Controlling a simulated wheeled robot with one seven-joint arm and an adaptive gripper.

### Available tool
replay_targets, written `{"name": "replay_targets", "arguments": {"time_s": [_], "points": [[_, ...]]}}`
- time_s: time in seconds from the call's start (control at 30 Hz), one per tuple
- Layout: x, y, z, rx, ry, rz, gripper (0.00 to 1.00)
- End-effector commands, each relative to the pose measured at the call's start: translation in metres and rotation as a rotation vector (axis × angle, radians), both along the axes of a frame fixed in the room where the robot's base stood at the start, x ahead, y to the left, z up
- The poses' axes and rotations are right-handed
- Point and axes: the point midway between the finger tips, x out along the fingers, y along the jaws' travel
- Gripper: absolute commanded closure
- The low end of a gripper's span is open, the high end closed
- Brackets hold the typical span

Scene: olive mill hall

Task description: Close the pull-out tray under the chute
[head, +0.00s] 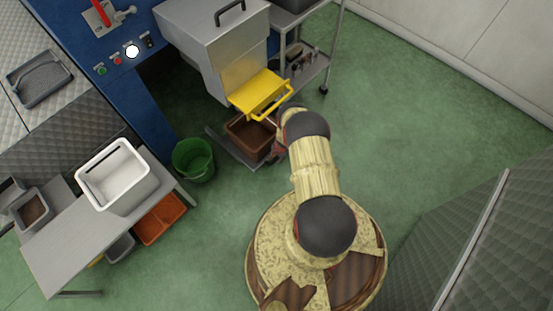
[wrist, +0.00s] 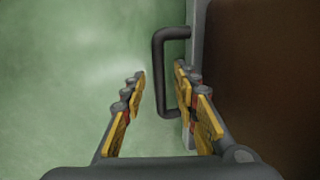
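The grey pull-out tray (head: 229,149) sticks out low under the grey chute (head: 200,50) with its yellow flap (head: 257,93). A brown bin (head: 243,134) stands on it. My gripper (head: 277,149) is at the tray's outer end, largely hidden by my arm in the head view. In the wrist view my gripper (wrist: 160,72) is open. The tray's dark bar handle (wrist: 158,70) lies between the fingers, with the right finger on the tray side. Whether either finger touches it, I cannot tell. The tray's grey edge (wrist: 197,28) runs along the right.
A green bucket (head: 194,160) stands on the floor left of the tray. A steel table (head: 75,235) with a white bin (head: 113,176) is at the left. A wheeled rack (head: 318,68) stands behind at the right. The green floor is clear to the right.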

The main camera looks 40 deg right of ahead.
Motion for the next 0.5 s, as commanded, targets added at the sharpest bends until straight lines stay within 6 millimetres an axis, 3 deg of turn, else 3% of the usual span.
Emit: {"name": "replay_targets", "arguments": {"time_s": [0.5], "points": [[-0.0002,0.0001,0.0,0.0,0.0,0.0,0.99]]}}
